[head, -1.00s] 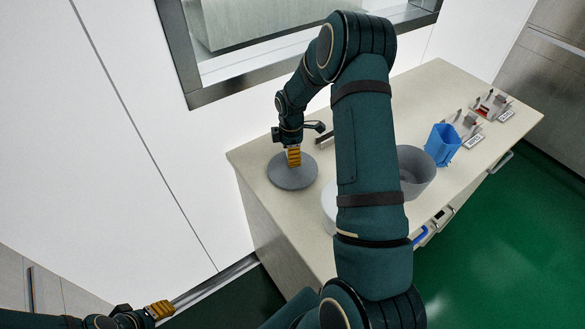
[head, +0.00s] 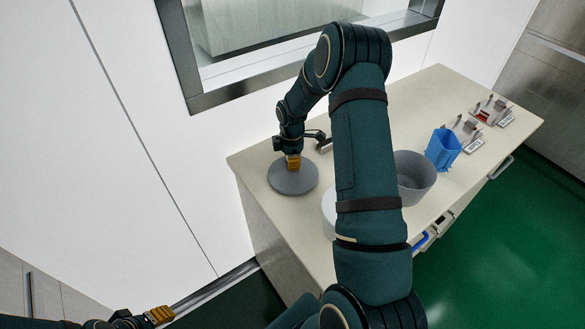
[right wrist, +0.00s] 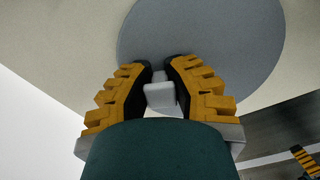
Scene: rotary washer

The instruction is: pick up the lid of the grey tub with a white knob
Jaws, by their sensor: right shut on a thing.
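The round grey lid (head: 293,178) lies at the left end of the counter, or very close above it; I cannot tell which. In the right wrist view, the lid (right wrist: 235,45) fills the upper middle and its white knob (right wrist: 160,97) is between my finger pads. My right gripper (head: 293,161) is shut on this knob from above; in the wrist view the right gripper (right wrist: 160,72) has a finger on each side of it. An open grey tub (head: 418,178) stands to the right, partly behind my arm. My left gripper (head: 160,314) is low at the left, away from the counter, its opening unclear.
A blue container (head: 443,148) stands right of the grey tub. Small metal items and labels (head: 473,146) lie at the counter's right end. A pale round thing (head: 329,207) is mostly hidden by my right arm. The counter (head: 250,162) has bare surface around the lid.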

